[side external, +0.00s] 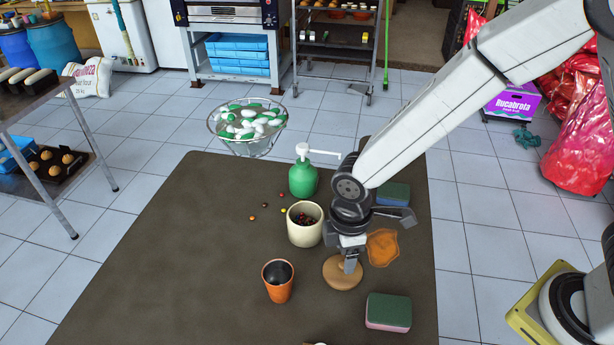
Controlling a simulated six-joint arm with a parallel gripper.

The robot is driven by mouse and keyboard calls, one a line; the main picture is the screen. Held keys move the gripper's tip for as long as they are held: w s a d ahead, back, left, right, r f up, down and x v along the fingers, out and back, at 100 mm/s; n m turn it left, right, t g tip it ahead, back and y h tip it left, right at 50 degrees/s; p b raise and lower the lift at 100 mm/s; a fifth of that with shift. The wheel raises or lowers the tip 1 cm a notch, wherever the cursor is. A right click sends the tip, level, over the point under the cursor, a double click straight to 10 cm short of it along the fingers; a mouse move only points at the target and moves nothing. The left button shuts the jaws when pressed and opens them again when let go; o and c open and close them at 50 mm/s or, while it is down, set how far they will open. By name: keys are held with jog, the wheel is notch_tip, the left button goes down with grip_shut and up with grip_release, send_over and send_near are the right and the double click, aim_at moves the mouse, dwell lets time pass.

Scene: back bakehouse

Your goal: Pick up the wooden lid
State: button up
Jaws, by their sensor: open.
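The wooden lid (336,278) is a light brown round disc lying on the dark table, front of centre. My gripper (349,265) points down right over the lid, with its fingertips at or just above the lid's upper side. The jaws are open, though the fingers overlap in this view and the gap between them is hidden. I cannot tell whether the fingers touch the lid. Part of the lid's right side and any knob are hidden behind the fingers.
A cream pot (304,235) of small dark pieces stands behind left of the lid, an orange cup (278,288) left. A green pump bottle (302,180) stands farther back. A sponge (388,312) lies front right, an orange-brown patch (382,247) right. The table's left side (150,270) is clear.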

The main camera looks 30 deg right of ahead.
jog(key=shift+f, duration=1.6)
jog(key=shift+c, duration=0.2)
grip_shut()
